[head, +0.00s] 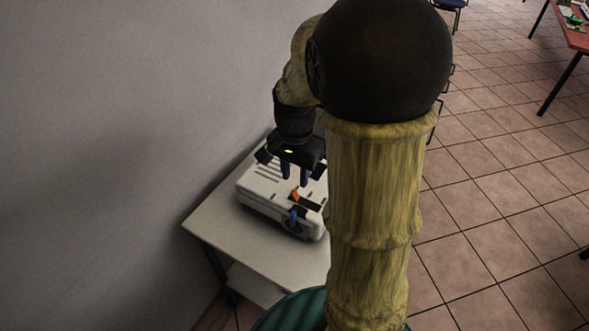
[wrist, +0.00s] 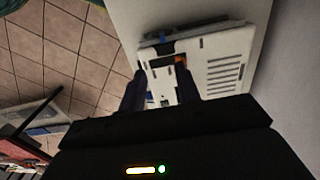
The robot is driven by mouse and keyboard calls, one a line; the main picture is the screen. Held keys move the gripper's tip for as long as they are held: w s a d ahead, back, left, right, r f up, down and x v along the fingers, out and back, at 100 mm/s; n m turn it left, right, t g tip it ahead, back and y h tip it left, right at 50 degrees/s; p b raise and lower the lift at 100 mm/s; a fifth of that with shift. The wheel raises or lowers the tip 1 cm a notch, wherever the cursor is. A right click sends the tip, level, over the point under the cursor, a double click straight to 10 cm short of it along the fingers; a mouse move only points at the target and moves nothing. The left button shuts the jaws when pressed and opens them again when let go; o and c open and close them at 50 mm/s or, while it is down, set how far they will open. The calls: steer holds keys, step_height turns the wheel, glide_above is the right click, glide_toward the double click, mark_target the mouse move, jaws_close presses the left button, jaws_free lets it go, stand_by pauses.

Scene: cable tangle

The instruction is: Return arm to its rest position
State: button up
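My arm stands bent in the middle of the head view, with my gripper (head: 294,174) hanging down over a white device (head: 262,196). The device is a box with slots, an orange part and a blue part, and it lies on a small grey table (head: 222,217). In the wrist view my gripper's two fingers (wrist: 160,92) stand apart, with the white device (wrist: 222,70) beyond them. Nothing is visibly held between them. I cannot tell from these views how far the fingertips are above the device.
A grey wall (head: 130,130) rises close along the left of the table. The tiled floor (head: 490,200) on the right is mostly open. A red-topped table (head: 573,36) with small items stands at the far right, and a dark chair (head: 449,5) is at the top.

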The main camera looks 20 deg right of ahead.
steer(key=shift+r, duration=0.4)
steer(key=shift+a, duration=0.1)
steer(key=s+a+f+n+t+p, duration=0.1)
steer(key=s+a+n, duration=0.4)
steer(key=n, duration=0.5)
steer(key=shift+s+a+f+n+t, duration=0.25)
steer(key=shift+s+f+n+t, duration=0.15)
steer(key=shift+s+f+t, duration=0.5)
steer(key=shift+w, duration=0.15)
stand_by(0.5)
